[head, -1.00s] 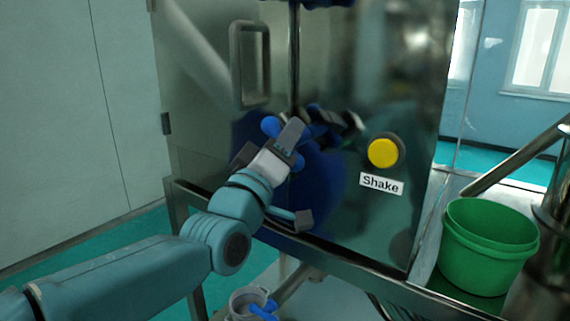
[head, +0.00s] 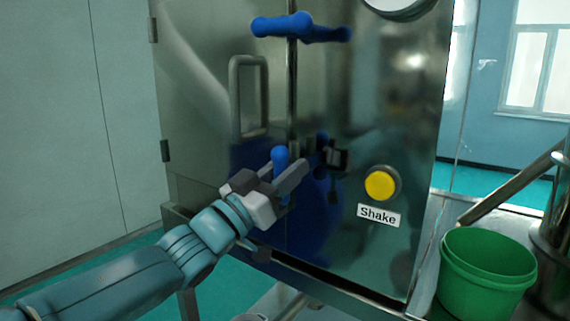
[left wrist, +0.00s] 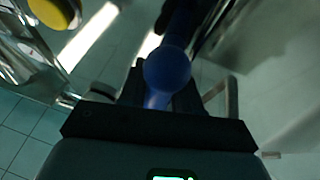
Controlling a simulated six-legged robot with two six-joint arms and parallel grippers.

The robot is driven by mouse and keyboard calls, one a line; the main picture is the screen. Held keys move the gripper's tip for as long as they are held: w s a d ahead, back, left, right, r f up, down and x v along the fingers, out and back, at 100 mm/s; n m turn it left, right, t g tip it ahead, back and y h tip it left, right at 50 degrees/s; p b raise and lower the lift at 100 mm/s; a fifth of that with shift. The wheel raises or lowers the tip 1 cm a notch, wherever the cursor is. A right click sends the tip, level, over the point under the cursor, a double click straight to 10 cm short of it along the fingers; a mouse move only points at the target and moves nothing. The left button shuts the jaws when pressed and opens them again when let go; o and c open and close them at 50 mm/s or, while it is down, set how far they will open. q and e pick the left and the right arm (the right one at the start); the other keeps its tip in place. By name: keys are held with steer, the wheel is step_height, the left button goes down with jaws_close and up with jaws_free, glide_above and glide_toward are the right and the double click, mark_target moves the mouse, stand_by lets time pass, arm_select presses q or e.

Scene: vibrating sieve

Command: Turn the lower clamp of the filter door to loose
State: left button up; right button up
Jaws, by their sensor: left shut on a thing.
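The lower clamp (head: 281,158) is a blue-ended handle at the seam on the right edge of the filter door (head: 202,110). Its visible blue end stands nearly upright. My left gripper (head: 286,174) is shut on this clamp, with its fingers covering part of it. In the left wrist view the round blue end of the clamp (left wrist: 168,68) shows between the dark fingers. The upper clamp (head: 284,24) is blue and lies roughly level across the same seam. My right gripper is not in view.
A grey door handle (head: 234,95) stands out left of the seam. A yellow button (head: 380,184) with a "Shake" label (head: 379,215) is to the right. A green bucket (head: 487,275) stands at the lower right. The shiny panel mirrors my gripper and the clamps.

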arm_select(q)
steer(key=shift+s+r+m, duration=0.1)
steer(key=shift+r+m, duration=0.15)
steer(key=shift+m, duration=0.15)
steer(key=o, duration=0.9)
steer(key=shift+d, duration=0.1)
steer(key=shift+c, duration=0.2)
steer(key=shift+f, duration=0.15)
